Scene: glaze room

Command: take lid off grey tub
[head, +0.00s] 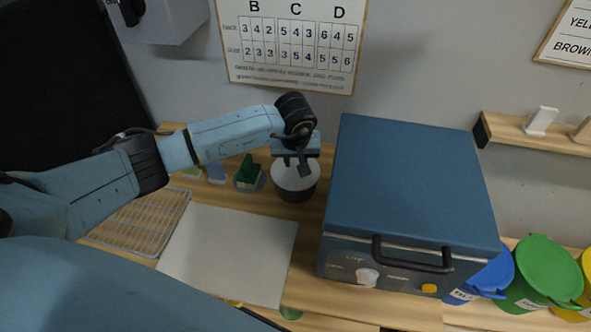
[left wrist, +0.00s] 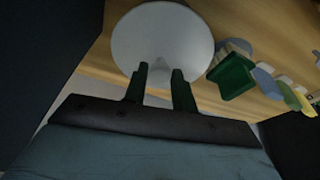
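The grey tub (head: 294,194) stands on the wooden bench left of the blue kiln-like box, with a dark lower body. Its pale round lid (head: 312,176) covers the top; the lid also fills the upper middle of the left wrist view (left wrist: 160,35). My left gripper (head: 296,168) is above the lid, pointing down, and hides part of it. In the left wrist view its two dark fingers (left wrist: 160,82) stand apart over the lid's near edge, with a gap between them. Whether they touch the lid I cannot tell. My right gripper is not in view.
The blue box (head: 410,180) with a black handle stands close on the right. A small green item (head: 248,173) is just left of the tub. A pale board (head: 230,250) and a wire rack (head: 140,220) lie in front and left. Coloured lidded buckets (head: 535,270) stand far right.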

